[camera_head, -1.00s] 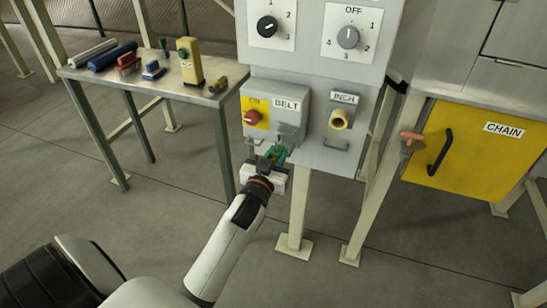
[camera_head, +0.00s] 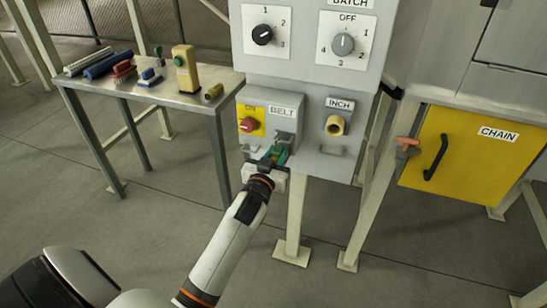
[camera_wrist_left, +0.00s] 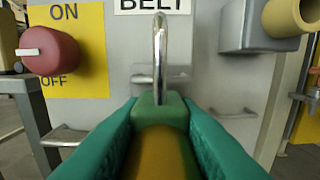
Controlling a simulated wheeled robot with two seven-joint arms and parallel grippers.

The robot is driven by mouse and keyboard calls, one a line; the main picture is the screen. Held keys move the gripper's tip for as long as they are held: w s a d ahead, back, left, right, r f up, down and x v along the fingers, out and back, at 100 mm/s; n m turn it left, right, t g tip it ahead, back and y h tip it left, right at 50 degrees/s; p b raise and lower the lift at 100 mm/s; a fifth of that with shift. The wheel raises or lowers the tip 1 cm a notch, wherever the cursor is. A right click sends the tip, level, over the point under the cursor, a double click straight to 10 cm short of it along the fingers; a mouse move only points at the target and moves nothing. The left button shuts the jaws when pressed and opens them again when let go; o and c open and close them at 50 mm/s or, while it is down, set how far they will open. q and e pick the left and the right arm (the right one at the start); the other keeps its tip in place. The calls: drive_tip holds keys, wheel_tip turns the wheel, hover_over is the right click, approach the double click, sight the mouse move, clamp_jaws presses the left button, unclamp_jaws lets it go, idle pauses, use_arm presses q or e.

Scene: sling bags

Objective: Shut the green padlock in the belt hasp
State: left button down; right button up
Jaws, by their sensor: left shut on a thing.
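The green padlock (camera_wrist_left: 160,112) is between the teal fingers of my left gripper (camera_wrist_left: 160,150) in the left wrist view. Its silver shackle stands upright above the green top; the lower body looks amber. In the head view, my left gripper (camera_head: 275,160) is shut on it at the lower edge of the BELT box. The belt hasp (camera_head: 284,138) is a grey fitting under the BELT label, and it also shows behind the shackle in the left wrist view (camera_wrist_left: 142,79). I cannot tell whether the shackle passes through the hasp. My right gripper is not in view.
The red knob (camera_head: 248,125) on its yellow ON/OFF plate is left of the hasp. The INCH box with a yellow cylinder (camera_head: 335,125) is to the right. Small handles sit below. A metal table (camera_head: 200,100) with tools stands left; a yellow CHAIN door (camera_head: 465,165) stands right.

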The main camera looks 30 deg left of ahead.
use_arm(q)
drive_tip(key=shift+x, duration=1.25)
drive_tip(key=shift+w+f, duration=0.1)
drive_tip(key=shift+f, duration=0.05)
drive_tip(key=shift+f, duration=0.15)
drive_tip(key=shift+c, duration=2.1)
unclamp_jaws()
